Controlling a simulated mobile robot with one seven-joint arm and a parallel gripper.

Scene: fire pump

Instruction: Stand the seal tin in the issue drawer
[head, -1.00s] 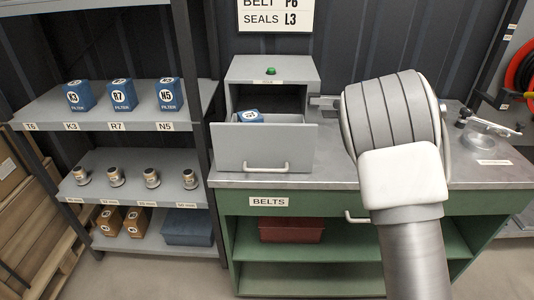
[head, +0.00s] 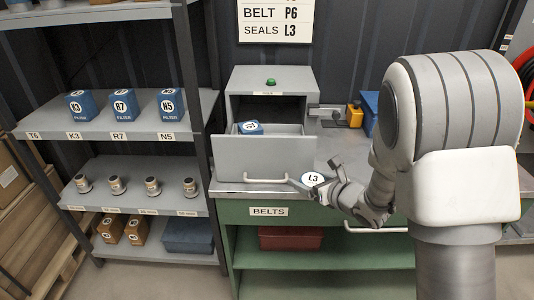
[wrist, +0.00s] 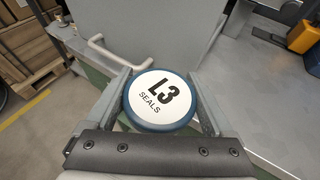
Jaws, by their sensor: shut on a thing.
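The seal tin (head: 313,179) is a round, dark-blue-rimmed tin with a white lid marked L3. My gripper (wrist: 160,92) is shut on it, one finger on each side, and the lid faces the wrist camera. In the head view my gripper (head: 322,182) holds the tin just right of the drawer handle, near the front edge of the bench. The issue drawer (head: 262,160) is pulled out of a grey cabinet. A blue filter box (head: 250,128) sits inside it; the drawer floor is mostly hidden behind the front panel.
The drawer handle (head: 266,181) sticks out close to the tin; it also shows in the wrist view (wrist: 108,56). The grey cabinet (head: 272,80) has a green button on top. A yellow item (head: 355,115) stands behind on the bench. Shelves (head: 120,200) stand at left.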

